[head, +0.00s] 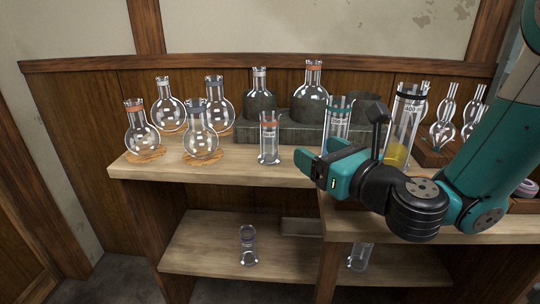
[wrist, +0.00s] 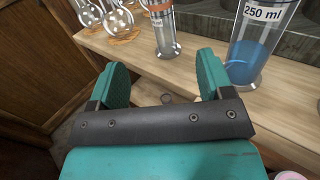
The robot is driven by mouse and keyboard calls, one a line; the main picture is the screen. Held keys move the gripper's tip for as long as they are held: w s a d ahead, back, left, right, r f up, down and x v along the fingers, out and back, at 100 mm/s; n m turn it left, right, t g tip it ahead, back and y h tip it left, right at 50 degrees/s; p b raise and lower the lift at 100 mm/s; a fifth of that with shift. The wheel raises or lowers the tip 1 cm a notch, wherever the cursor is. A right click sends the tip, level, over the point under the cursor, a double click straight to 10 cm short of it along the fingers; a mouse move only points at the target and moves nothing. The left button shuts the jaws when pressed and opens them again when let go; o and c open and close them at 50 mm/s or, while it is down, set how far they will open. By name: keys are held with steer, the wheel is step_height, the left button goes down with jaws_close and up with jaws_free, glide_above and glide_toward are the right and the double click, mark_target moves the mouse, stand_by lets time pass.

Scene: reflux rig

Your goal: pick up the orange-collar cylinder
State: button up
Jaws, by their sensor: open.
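The orange-collar cylinder (head: 268,138) is a small clear graduated cylinder standing upright on the wooden bench top. In the wrist view, the cylinder (wrist: 164,30) stands beyond the fingertips, between their two lines of reach, and its top is cut off by the frame. My gripper (head: 308,168) is open and empty in front of the bench, right of and nearer than the cylinder. In the wrist view, the two teal fingers of my gripper (wrist: 162,75) are spread wide with nothing between them.
A cylinder with blue liquid (wrist: 246,60) stands close to the right finger. A tall cylinder with yellow liquid (head: 398,130) is behind my arm. Several round flasks (head: 200,143) stand at left on cork rings. A lower shelf (head: 205,245) holds another cylinder (head: 247,245).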

steer(key=p, duration=1.1)
glide_toward(275, 128)
steer(key=w+a, duration=0.1)
steer(key=w+a+r, duration=0.1)
steer(key=w, duration=0.1)
steer(key=shift+w+a+r, duration=0.1)
steer(key=shift+w+a, duration=0.1)
steer(key=shift+a, duration=0.15)
steer(key=p+x, duration=0.1)
steer(key=p, duration=0.3)
steer(key=shift+w+a, duration=0.2)
steer(key=shift+w, duration=0.15)
steer(key=shift+w+a+f+p, duration=0.3)
steer(key=shift+w+f+p, duration=0.05)
steer(key=shift+p, duration=0.75)
steer(key=p, duration=0.2)
steer(key=w+p, duration=0.1)
steer(key=p, duration=0.2)
steer(key=shift+a+r, duration=0.2)
steer(key=shift+a, duration=0.15)
steer(key=shift+w+a+f+p, duration=0.3)
steer(key=shift+w+a+p, duration=0.25)
steer(key=shift+w, duration=0.25)
steer(key=shift+w+a+f+p, duration=0.3)
steer(key=shift+w+a+p, duration=0.25)
steer(key=shift+w, duration=0.25)
steer(key=c, duration=1)
steer(key=shift+c, duration=0.9)
steer(key=shift+r, duration=0.15)
